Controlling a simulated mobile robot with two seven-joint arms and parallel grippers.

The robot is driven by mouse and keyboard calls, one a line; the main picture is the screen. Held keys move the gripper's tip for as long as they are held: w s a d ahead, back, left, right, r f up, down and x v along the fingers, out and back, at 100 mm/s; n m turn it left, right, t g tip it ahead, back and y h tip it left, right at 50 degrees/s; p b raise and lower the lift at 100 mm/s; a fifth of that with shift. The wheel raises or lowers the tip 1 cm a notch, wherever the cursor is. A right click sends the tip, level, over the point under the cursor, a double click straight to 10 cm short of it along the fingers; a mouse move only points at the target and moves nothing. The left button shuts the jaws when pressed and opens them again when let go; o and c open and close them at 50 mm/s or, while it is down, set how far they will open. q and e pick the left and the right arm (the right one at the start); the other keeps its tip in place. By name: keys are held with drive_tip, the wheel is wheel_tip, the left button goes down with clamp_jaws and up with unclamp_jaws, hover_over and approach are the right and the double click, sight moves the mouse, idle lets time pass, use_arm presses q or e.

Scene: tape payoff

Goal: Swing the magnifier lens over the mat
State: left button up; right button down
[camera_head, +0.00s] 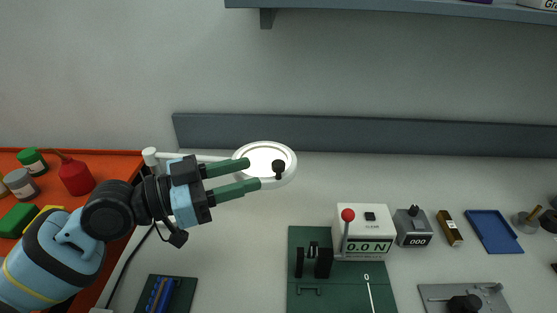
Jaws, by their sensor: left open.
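The magnifier lens (265,152) is a bright disc in a white ring, at the end of a pale arm from a white post (150,158) at left. A black knob (279,167) stands out from the lens. My left gripper (254,173) is open, its two green fingers pointing right. They overlap the lens's left part in the picture, with the knob just beyond the tips; I cannot tell whether they touch the ring. A dark green board (309,302), perhaps the mat, lies below right, clear of the lens. My right gripper is not in view.
A white force gauge (378,221) with a red-topped lever stands at the green board's back. A grey counter (414,228) and blue tray (494,232) are at right. An orange surface (100,163) with bottles is at left. A small dark panel (185,297) lies at bottom left.

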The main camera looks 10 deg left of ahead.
sight(278, 163)
use_arm(q)
drive_tip(key=x, duration=0.2)
drive_tip(key=p+x, duration=0.1)
drive_tip(key=x, duration=0.2)
drive_tip(key=shift+w+d+r+p, duration=0.2)
drive_tip(key=shift+d+r+p, duration=0.05)
drive_tip(key=shift+p, duration=0.1)
drive_tip(key=shift+w+d+f, duration=0.2)
drive_tip(key=shift+w+d, duration=0.25)
drive_tip(key=shift+d, duration=0.15)
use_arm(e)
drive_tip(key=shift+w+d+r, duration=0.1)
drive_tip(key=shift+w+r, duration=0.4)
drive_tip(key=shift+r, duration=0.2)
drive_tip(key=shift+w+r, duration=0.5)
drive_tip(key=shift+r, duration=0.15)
use_arm(q)
clamp_jaws()
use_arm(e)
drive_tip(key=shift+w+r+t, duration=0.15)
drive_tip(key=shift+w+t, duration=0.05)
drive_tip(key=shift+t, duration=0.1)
